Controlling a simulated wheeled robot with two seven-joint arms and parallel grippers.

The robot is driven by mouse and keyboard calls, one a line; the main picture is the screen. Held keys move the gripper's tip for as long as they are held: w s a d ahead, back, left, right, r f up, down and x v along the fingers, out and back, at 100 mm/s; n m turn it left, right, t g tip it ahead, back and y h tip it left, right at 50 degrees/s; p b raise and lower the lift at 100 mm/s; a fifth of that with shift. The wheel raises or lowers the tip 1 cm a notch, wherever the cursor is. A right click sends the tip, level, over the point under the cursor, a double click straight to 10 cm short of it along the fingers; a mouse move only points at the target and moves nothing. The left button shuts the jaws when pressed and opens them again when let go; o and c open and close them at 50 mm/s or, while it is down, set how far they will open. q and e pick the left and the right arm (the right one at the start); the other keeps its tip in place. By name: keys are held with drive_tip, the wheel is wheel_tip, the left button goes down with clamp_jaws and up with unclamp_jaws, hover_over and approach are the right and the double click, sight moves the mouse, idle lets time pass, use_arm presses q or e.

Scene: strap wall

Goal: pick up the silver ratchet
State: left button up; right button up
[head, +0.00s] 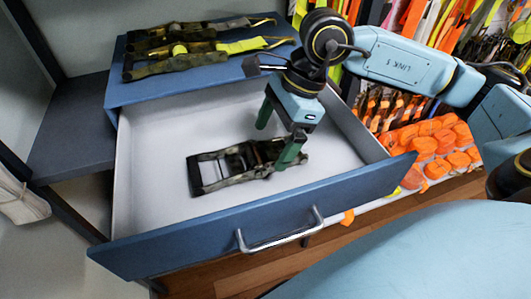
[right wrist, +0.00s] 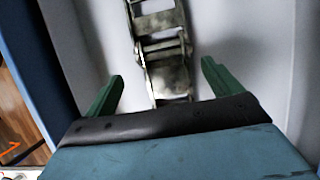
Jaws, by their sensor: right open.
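The silver ratchet (head: 240,163) lies on the floor of the open drawer in the head view. It is a metal buckle frame with a dark, worn finish. In the right wrist view the ratchet (right wrist: 165,55) runs from the top edge down between my fingers. My right gripper (head: 281,140) is open, pointing down into the drawer at the ratchet's right end. Its green fingers (right wrist: 160,85) stand on either side of the ratchet, apart from it in the wrist view. The ratchet's near end is hidden behind the gripper's dark edge. My left gripper is not in view.
The white-lined drawer (head: 140,195) has a blue front with a metal handle (head: 280,236). More ratchets with straps (head: 190,48) lie on the blue top behind. Orange strap rolls (head: 430,145) and hanging straps are at the right. The drawer's left part is clear.

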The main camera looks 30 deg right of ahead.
sight(265, 149)
drive_tip(key=x, duration=0.4)
drive_tip(key=shift+w+f+p, duration=0.15)
drive_tip(key=shift+w+p, duration=0.15)
drive_tip(key=shift+w, duration=0.05)
drive_tip(key=shift+d, duration=0.1)
drive_tip(key=shift+c, duration=0.4)
drive_tip(key=c, duration=1.6)
